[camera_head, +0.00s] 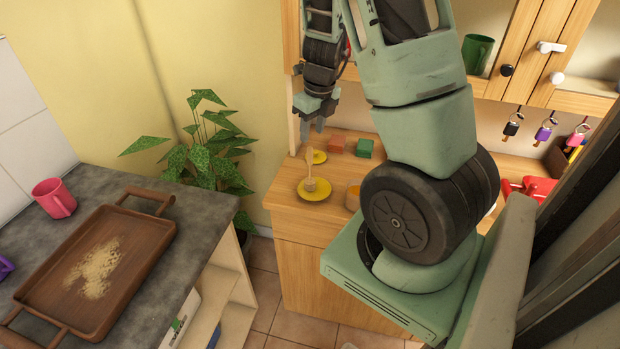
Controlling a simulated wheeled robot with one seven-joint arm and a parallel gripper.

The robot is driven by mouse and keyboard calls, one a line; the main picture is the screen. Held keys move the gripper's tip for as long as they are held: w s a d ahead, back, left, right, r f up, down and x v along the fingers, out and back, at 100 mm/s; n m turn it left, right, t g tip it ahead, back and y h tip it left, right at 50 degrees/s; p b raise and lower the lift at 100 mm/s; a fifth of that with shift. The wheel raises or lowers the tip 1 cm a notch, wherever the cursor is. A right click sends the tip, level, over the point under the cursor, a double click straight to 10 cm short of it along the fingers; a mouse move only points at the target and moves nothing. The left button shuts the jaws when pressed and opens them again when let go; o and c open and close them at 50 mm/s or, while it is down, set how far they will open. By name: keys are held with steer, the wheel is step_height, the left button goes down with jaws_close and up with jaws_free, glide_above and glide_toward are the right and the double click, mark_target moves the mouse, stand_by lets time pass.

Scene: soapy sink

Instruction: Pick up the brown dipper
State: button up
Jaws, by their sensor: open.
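A light brown dipper (310,183) stands nearly upright on a yellow saucer (322,195) at the front left of the wooden counter. Its thicker ribbed end is down and its thin handle points up. My gripper (313,126) hangs above and behind the dipper in the picture, fingers pointing down. The fingers are apart with nothing between them. The gripper does not appear to touch the dipper.
A second yellow saucer (319,157), a red block (337,145) and a green block (365,148) lie behind. An orange-brown cup (352,196) is to the right, partly hidden by my arm. A leafy plant (205,150) stands left of the counter (285,212).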

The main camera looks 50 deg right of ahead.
mark_target(310, 147)
steer(key=f, duration=0.6)
steer(key=w+f, duration=0.1)
steer(key=f, duration=0.2)
steer(key=shift+w+b, duration=0.1)
steer(key=shift+b, duration=0.3)
jaws_close()
